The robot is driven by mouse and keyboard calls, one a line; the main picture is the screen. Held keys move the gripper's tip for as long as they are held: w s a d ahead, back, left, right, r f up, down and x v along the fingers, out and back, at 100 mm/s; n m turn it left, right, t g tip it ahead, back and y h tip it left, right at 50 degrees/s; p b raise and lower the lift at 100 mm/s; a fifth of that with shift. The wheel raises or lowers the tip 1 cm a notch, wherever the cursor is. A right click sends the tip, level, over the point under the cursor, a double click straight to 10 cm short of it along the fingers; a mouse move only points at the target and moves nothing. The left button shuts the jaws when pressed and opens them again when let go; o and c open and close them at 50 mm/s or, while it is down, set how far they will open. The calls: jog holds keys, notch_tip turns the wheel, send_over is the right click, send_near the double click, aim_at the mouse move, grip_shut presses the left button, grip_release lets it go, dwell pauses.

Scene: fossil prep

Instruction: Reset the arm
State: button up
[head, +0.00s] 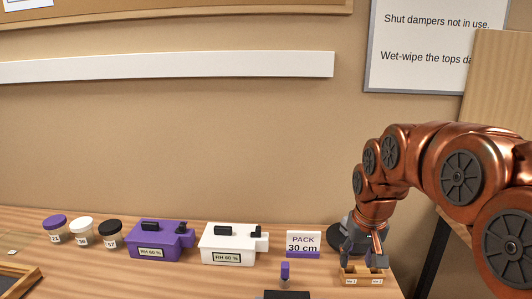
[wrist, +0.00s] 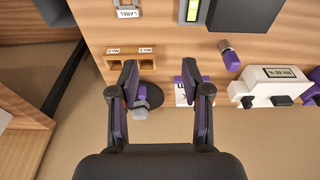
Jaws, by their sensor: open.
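My copper arm comes in from the right of the head view and bends down to the table. My gripper (head: 372,258) hangs over the back of a small wooden holder. In the wrist view my gripper (wrist: 160,78) is open, with its fingers wide apart and nothing held between them. The wooden holder (wrist: 118,63) with two number labels is close to the left finger there; it also shows in the head view (head: 362,280). A dark round base with a purple and grey piece (wrist: 141,100) is partly hidden behind the left finger.
A PACK 30 cm sign (head: 304,242), a purple-capped vial (head: 285,275), a white box (head: 230,244) and a purple box (head: 158,240) stand left of my gripper. Three lidded jars (head: 83,233) are farther left. The table's right edge is close to the holder.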

jog(key=s+a+f+g+p, duration=0.1)
jog(key=s+p, duration=0.5)
jog(key=s, duration=2.4)
jog(key=a+g, duration=0.1)
jog(key=g, duration=0.1)
jog(key=shift+a+g, duration=0.2)
jog(key=shift+g, duration=0.2)
jog(key=shift+s, duration=0.1)
